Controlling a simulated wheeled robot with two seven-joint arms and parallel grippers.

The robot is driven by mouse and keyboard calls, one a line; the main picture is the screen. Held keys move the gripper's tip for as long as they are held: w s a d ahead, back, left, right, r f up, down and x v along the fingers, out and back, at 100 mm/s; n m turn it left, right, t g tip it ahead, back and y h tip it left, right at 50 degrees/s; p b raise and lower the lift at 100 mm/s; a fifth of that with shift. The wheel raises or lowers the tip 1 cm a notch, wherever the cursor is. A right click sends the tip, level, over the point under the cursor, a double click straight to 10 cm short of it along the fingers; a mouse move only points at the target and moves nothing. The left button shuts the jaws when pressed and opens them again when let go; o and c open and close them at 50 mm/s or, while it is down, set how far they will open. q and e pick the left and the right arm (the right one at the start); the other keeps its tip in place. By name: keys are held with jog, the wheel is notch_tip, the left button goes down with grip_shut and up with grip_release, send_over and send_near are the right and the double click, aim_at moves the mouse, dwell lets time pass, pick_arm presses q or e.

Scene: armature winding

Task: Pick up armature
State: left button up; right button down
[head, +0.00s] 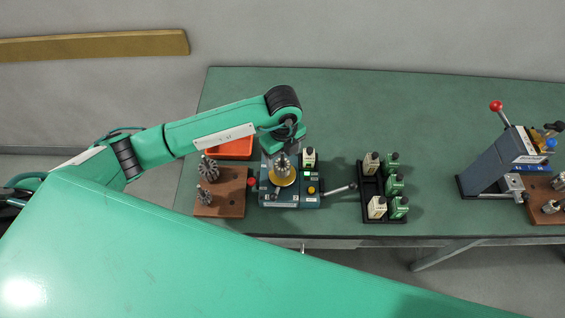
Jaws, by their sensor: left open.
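Two dark, toothed armatures, one toward the back (208,168) and one toward the front (204,195), stand on a brown wooden board (233,198) left of the winding machine (300,198). A grey metal piece, possibly an armature, stands over the round yellow plate (282,180) of the machine. My left gripper (281,154) points down just above this piece. It is open, but its fingers are small and hard to separate from the piece, so contact cannot be told. My right gripper is out of view.
An orange tray (234,150) lies behind the board, partly under my left arm. A black rack (370,211) of white and green bottles stands right of the machine's lever (340,189). A grey press (493,165) stands at far right. The green table (430,120) is clear behind the rack.

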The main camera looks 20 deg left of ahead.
pick_arm(q)
notch_tip(320, 180, down, 2)
jog(key=shift+p, duration=0.4)
jog(key=shift+f, duration=0.45)
jog(key=shift+c, duration=0.4)
jog(key=c, duration=1.2)
jog(key=shift+r, duration=0.15)
notch_tip(320, 180, up, 12)
jog(key=b, duration=0.4)
jog(key=shift+w+r, duration=0.1)
jog(key=shift+r, duration=0.05)
jog(key=shift+r+b, duration=0.5)
jog(key=shift+r, duration=3.25)
